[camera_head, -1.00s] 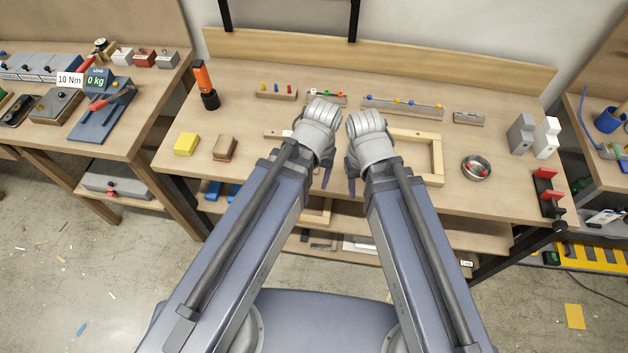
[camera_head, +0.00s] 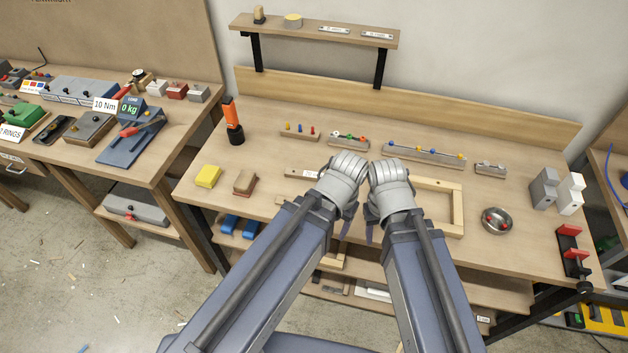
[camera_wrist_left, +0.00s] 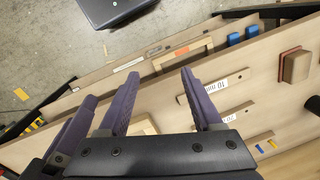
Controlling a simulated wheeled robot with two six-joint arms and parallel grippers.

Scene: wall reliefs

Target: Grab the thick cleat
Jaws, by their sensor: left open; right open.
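Two pale wooden strips with white labels lie on the bench. The farther strip (camera_head: 303,174) reads as 20 mm in the left wrist view (camera_wrist_left: 232,113), and the nearer strip (camera_wrist_left: 214,86) reads as 10 mm. By its label, the farther one looks like the thick cleat; my left arm partly covers the strips in the head view. My left gripper (camera_wrist_left: 160,75) is open and empty above the bench, with the strips beyond its right finger. My right gripper (camera_head: 370,234) is beside it, open, its fingers mostly hidden behind the wrist.
A wooden frame (camera_head: 457,208) lies right of my grippers. A metal bowl (camera_head: 497,221), yellow block (camera_head: 208,176), brown block (camera_head: 245,182) and orange-black tool (camera_head: 233,121) stand around. Peg racks (camera_head: 425,154) line the back, under a wall shelf (camera_head: 315,30).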

